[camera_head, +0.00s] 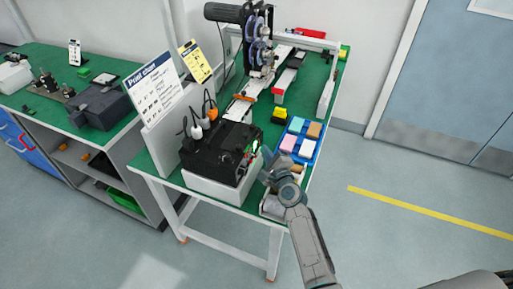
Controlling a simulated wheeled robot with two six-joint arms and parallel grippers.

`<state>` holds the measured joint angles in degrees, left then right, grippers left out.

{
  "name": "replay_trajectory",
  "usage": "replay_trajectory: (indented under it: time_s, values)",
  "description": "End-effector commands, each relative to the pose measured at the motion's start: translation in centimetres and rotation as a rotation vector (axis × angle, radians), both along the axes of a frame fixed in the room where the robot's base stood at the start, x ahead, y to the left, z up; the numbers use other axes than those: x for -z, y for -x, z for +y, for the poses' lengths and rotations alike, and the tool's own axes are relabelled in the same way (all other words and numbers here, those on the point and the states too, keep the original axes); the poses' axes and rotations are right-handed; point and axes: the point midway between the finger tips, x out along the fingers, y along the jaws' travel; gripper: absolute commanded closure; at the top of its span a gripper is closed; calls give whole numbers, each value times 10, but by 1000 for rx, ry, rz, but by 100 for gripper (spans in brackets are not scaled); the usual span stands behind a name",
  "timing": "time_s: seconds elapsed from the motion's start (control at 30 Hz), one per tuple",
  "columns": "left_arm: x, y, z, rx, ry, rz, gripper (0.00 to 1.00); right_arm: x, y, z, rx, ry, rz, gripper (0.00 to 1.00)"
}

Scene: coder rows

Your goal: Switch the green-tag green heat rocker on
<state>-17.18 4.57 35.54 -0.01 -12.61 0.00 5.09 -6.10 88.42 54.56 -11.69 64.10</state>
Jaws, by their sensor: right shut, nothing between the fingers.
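A black machine (212,153) sits on a white base on the green-topped bench. At its right end is a small panel with a bright green rocker or light (254,147); labels and tags there are too small to read. I cannot tell the rocker's position. My right gripper (267,165) is shut and empty, just right of and slightly below that panel, its fingers toward it. I cannot tell whether it touches. My right arm comes from the bottom right. My left gripper is not in view.
A blue tray (312,152) of coloured blocks stands behind my right gripper. A white sign (158,92) and a yellow sign (195,64) stand left of the machine. A reel device (258,50) is at the back. The floor to the right is clear.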

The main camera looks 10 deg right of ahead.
Motion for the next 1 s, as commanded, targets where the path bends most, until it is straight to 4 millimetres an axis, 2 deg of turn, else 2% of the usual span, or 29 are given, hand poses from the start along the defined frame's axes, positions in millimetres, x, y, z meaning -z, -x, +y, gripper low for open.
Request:
replay_trajectory:
  time_s: [0.47,1.0]
  values:
    - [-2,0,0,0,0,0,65,-1,4,-6,0,1,0,100]
    - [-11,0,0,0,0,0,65,-9,29,-43,0,1,0,100]
